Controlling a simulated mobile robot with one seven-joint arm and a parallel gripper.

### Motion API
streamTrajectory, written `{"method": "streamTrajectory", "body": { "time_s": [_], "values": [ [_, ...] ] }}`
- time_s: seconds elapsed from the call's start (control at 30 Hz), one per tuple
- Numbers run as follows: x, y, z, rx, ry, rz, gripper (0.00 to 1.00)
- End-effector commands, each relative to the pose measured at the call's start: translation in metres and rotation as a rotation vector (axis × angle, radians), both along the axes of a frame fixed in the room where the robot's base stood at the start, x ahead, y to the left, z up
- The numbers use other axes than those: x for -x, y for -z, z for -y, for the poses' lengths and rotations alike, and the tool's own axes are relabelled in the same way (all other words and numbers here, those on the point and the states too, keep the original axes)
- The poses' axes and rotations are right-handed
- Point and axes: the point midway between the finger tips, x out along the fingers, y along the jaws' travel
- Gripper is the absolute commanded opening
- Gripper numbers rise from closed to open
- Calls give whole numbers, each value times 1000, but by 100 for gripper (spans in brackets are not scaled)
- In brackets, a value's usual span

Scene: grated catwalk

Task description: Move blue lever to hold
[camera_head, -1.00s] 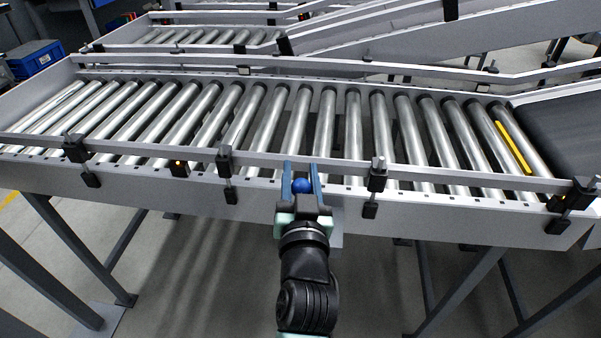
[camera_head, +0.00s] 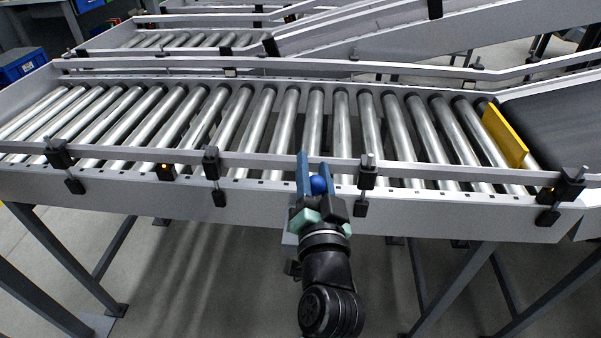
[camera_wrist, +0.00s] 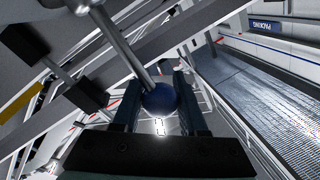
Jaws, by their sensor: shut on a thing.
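The blue lever's round knob (camera_head: 318,185) sits between the blue fingers of my gripper (camera_head: 314,164), at the front side rail of the roller conveyor. In the wrist view the blue knob (camera_wrist: 160,101) is on the end of a bare metal rod (camera_wrist: 128,48), with a dark finger on each side of it. My gripper is shut on the knob. The lever's pivot and any position markings cannot be made out. A yellow plate (camera_head: 506,136) stands up across the rollers near the right end.
The roller bed (camera_head: 240,118) carries no goods. Black rail clamps (camera_head: 367,171) stand on the front rail on both sides of my gripper. A dark belt (camera_head: 560,115) joins at the right. A blue crate (camera_head: 22,66) is at the far left.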

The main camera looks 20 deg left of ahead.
Motion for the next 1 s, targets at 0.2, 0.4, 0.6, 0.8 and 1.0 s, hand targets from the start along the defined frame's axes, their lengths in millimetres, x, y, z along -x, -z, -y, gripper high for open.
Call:
{"method": "streamTrajectory", "body": {
  "time_s": [0.2,0.4,0.6,0.8,1.0],
  "values": [
    [-5,3,18,-170,3,-50,0],
    [-8,5,28,-289,3,-84,0],
    [-10,7,34,-362,3,-104,0],
    [-10,8,36,-391,2,-113,0],
    [-11,8,37,-395,2,-115,0]
  ]
}}
